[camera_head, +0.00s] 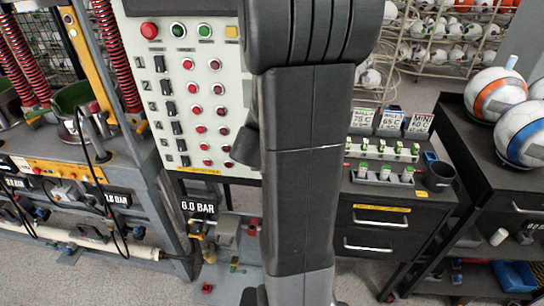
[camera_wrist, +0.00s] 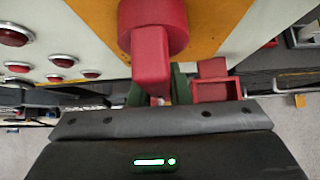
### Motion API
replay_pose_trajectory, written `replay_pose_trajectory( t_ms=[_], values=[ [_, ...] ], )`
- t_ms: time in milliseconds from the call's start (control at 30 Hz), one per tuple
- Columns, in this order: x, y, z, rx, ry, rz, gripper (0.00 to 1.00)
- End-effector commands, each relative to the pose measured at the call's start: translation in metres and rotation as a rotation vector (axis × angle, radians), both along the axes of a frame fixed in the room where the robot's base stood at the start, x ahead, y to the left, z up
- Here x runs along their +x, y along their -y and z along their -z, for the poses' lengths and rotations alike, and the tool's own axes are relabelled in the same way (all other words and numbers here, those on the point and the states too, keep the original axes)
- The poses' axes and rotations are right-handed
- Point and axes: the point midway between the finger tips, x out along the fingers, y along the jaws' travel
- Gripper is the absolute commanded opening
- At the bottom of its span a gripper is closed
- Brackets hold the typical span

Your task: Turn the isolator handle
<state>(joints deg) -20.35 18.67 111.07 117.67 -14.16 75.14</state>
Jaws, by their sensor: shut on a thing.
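The isolator handle (camera_wrist: 151,62) shows close up in the wrist view. It is a red bar hanging down from a round red hub on a yellow plate (camera_wrist: 215,22). My gripper (camera_wrist: 158,92) is at the bar's lower end, with a green finger pad on either side, shut on it. The exact contact is partly hidden by the gripper body. A red open-framed part (camera_wrist: 215,88) sits just right of the fingers. In the head view my arm hides the handle and gripper.
A pale control panel (camera_head: 205,100) with red buttons and black switches stands left of my arm. A black drawer bench (camera_head: 385,215) with small valves stands to its right. Soccer balls (camera_head: 495,93) rest on a black cart at the far right.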

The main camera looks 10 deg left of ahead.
Motion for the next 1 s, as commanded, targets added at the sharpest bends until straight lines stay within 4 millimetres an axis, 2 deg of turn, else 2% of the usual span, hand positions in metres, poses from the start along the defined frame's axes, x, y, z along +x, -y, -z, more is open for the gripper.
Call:
replay_pose_trajectory(
  t_ms=[367,400,467,500,800,1000],
  values=[
    [0.000,-0.002,0.000,0.010,-0.001,0.001,0.00],
    [0.000,-0.002,0.000,0.010,-0.001,0.001,0.24],
    [0.000,-0.002,0.000,0.010,0.000,0.001,0.36],
    [0.000,-0.002,0.000,0.009,0.000,0.001,0.38],
    [-0.001,-0.002,-0.002,0.008,0.000,0.001,0.38],
    [-0.017,-0.001,-0.020,0.007,0.002,0.001,0.38]
  ],
)
